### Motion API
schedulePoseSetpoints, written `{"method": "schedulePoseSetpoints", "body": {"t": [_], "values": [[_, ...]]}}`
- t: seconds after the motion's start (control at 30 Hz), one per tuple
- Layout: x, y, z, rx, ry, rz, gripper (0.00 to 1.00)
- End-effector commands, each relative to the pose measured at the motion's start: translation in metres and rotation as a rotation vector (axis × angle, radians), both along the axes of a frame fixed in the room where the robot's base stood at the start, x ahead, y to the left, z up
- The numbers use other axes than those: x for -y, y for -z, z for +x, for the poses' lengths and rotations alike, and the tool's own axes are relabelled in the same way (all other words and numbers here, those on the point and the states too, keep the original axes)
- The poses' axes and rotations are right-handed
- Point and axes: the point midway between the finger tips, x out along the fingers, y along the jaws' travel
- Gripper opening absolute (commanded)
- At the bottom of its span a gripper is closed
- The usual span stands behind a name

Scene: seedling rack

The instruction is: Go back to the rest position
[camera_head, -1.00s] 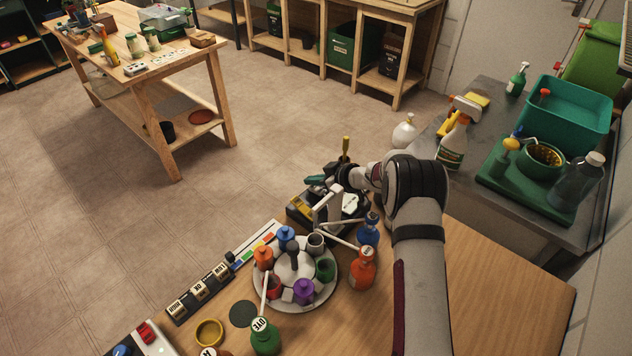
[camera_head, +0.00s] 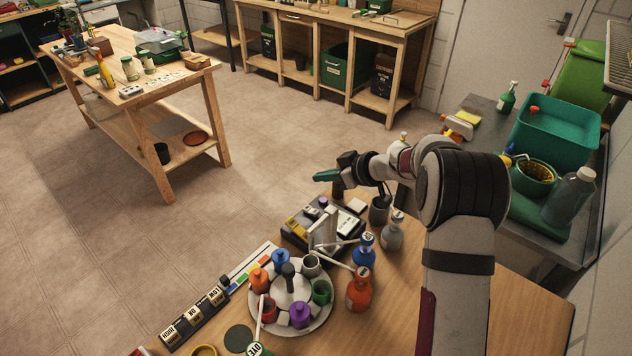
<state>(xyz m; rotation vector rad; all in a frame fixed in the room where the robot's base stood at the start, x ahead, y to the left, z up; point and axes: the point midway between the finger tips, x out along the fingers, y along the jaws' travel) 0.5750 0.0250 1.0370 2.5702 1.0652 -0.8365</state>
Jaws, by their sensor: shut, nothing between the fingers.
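My gripper (camera_head: 326,175), with teal fingertips, hangs in the air at the picture's middle, above and behind the grey boxy device (camera_head: 300,237) on the wooden table. Its fingers are shut and hold nothing. They point to the left, and nothing touches them. My arm rises from the lower right and bends over the table to reach this pose.
A round white carousel (camera_head: 318,322) holds several coloured pots. An orange bottle (camera_head: 358,292), a blue bottle (camera_head: 364,250) and a grey bottle (camera_head: 393,233) stand right of it. A grey side table with a teal tub (camera_head: 553,140) lies behind my arm at right.

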Motion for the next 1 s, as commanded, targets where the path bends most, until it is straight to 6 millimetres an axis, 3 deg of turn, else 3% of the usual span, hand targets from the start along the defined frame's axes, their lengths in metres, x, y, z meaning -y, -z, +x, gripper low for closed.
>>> {"method": "schedulePoseSetpoints", "body": {"t": [0.5,0.57,0.67,0.73,0.77,0.8,0.83,0.9,1.0], "values": [[0.002,-0.005,0.0,0.007,0.009,-0.001,0.0],[0.006,-0.02,0.006,0.041,0.071,-0.01,0.0],[0.038,-0.082,0.011,0.147,0.366,-0.055,0.0],[0.079,-0.12,-0.022,0.143,0.668,-0.109,0.0],[0.094,-0.127,-0.049,0.102,0.793,-0.131,0.0],[0.109,-0.127,-0.09,0.019,0.931,-0.156,0.0],[0.115,-0.122,-0.122,-0.056,1.011,-0.167,0.0],[0.113,-0.106,-0.195,-0.252,1.135,-0.178,0.0],[0.085,-0.079,-0.293,-0.55,1.203,-0.159,0.0]]}}
